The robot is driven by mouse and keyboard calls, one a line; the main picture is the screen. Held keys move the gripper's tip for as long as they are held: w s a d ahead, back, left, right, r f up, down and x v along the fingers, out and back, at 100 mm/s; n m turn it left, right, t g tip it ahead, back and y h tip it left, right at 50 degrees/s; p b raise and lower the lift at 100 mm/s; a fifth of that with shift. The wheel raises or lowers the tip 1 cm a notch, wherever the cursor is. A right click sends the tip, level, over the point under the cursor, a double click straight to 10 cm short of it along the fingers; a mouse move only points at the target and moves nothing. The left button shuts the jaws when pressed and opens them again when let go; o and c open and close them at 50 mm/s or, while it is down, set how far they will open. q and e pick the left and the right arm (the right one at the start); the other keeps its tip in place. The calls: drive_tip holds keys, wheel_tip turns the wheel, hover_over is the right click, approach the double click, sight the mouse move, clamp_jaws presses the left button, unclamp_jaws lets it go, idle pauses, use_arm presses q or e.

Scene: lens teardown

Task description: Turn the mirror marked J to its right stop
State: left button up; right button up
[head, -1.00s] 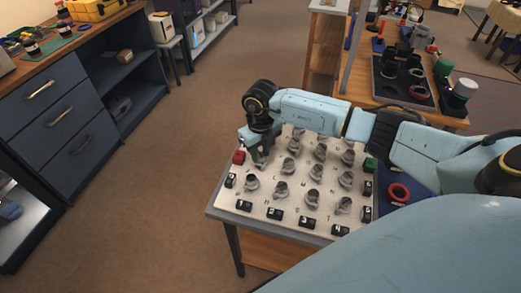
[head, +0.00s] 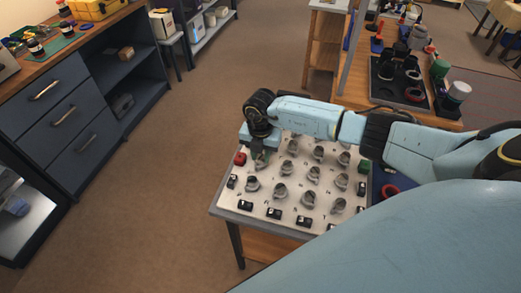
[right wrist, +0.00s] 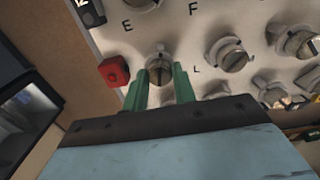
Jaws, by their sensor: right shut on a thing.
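My right gripper (right wrist: 160,85) has green fingers on either side of a round grey knob-like mirror mount (right wrist: 160,61) in the right wrist view. It is shut on that mount, which sits on the white panel (right wrist: 108,38). The mount's own letter is hidden or unreadable, so I cannot confirm a J. A letter L stands to its right and E and F above. In the head view the right gripper (head: 259,157) points down at the panel's far left corner, beside a red block (head: 240,159). My left gripper is not in view.
Several similar mounts (head: 280,192) stand in rows on the panel, with black numbered blocks (head: 245,205) along its near edge. A blue tray with a red ring (head: 390,191) lies right of the panel.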

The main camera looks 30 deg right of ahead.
sight(260, 157)
drive_tip(key=m+p, duration=0.2)
drive_tip(key=m, duration=0.1)
drive_tip(key=shift+r+m, duration=0.15)
drive_tip(key=shift+m, duration=0.15)
drive_tip(key=shift+m+p, duration=0.65)
drive_tip(key=shift+m, duration=0.55)
drive_tip(key=o, duration=1)
wheel_tip(260, 157, up, 13)
drive_tip(key=shift+p, duration=0.4)
